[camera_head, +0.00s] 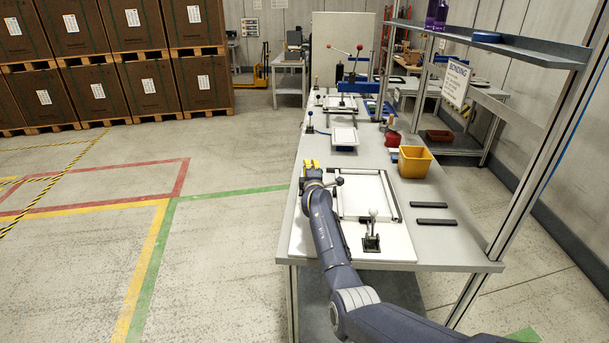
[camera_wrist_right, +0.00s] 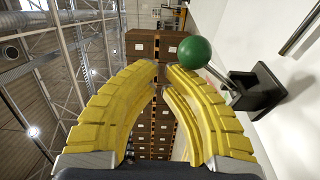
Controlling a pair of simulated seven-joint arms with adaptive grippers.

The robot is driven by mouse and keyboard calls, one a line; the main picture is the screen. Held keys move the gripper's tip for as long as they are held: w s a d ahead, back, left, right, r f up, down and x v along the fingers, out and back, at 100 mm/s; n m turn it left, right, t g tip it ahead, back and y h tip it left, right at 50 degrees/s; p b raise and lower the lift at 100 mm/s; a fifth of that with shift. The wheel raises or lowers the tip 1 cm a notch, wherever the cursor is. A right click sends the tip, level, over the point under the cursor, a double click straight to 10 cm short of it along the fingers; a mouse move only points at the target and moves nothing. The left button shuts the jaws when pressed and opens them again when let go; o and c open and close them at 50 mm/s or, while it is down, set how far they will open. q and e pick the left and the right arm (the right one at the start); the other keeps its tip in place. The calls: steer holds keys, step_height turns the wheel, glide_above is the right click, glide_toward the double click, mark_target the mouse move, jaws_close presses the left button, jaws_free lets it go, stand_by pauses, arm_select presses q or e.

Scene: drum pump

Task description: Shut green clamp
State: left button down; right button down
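The green clamp shows in the right wrist view as a green ball knob (camera_wrist_right: 194,52) on a lever with a black base (camera_wrist_right: 258,90), fixed to a white surface. In the head view a small dark clamp (camera_head: 338,182) stands beside my right gripper (camera_head: 312,168), at the frame's far left corner; its colour is too small to tell. In the right wrist view my yellow right gripper (camera_wrist_right: 161,68) has its fingertips curled close together with nothing visible between them. The knob is just beyond and beside the right finger; contact cannot be told. My left gripper is not in view.
A pale-knobbed clamp (camera_head: 372,238) stands at the near side of the white frame (camera_head: 362,196). Two black bars (camera_head: 433,213) lie on the table's right. A yellow bin (camera_head: 414,162) and a red object (camera_head: 392,139) stand farther back. A shelf post rises on the right.

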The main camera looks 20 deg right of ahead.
steer(key=s+a+r, duration=0.1)
steer(key=s+a, duration=0.4)
steer(key=s, duration=0.3)
steer(key=shift+a, duration=0.3)
stand_by(0.6)
